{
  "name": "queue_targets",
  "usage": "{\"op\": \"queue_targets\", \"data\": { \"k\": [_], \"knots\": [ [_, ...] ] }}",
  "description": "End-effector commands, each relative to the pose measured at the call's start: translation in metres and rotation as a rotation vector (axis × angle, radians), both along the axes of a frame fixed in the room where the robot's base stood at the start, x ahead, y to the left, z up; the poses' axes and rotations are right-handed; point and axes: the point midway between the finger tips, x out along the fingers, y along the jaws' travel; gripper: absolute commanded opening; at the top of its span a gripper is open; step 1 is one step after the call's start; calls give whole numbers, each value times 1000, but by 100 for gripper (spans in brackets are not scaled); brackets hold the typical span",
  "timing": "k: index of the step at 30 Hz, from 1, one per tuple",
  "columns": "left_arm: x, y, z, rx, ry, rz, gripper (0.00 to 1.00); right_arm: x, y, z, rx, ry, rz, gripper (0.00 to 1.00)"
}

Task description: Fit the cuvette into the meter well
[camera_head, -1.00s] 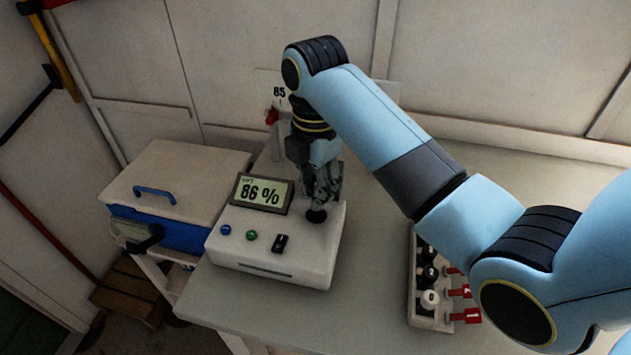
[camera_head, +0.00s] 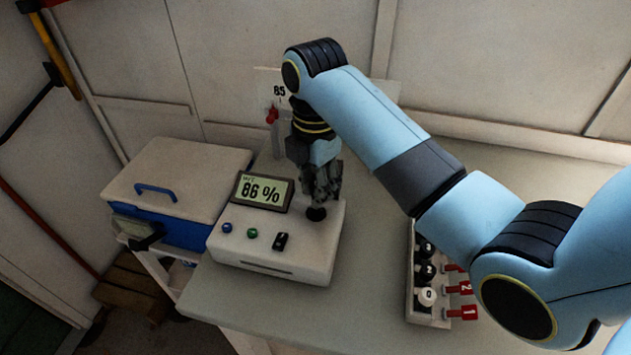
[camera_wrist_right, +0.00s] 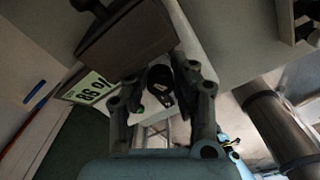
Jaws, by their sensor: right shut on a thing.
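The white meter (camera_head: 270,252) stands on the table, its display reading 86 %. My right gripper (camera_head: 318,200) points down over the meter's right rear part, just above a dark round spot (camera_head: 316,214) that looks like the well's mouth. In the right wrist view the gripper (camera_wrist_right: 163,95) has a finger on each side of a dark round piece (camera_wrist_right: 158,76), which I take for the cuvette's top. The gripper is shut on it. The cuvette's lower part is hidden, and I cannot tell how deep it sits. My left gripper is not in view.
A blue and white cooler box (camera_head: 178,190) stands left of the meter. A rack (camera_head: 428,318) with several dark and white caps and red numbered tags lies to the right. The table between meter and rack is clear.

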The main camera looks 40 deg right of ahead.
Motion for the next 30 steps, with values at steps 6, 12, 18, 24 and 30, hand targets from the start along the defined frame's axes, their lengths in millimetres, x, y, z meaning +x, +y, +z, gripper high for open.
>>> {"op": "queue_targets", "data": {
  "k": [6,12,18,24,30],
  "knots": [
    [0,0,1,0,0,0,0,0,0,0,0,0,0,0],
    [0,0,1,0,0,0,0,0,0,0,0,0,0,0],
    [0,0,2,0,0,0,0,0,0,0,0,0,0,0],
    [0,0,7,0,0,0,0,0,0,1,0,2,0,0],
    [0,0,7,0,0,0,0,0,0,0,0,1,0,0]
  ]
}}
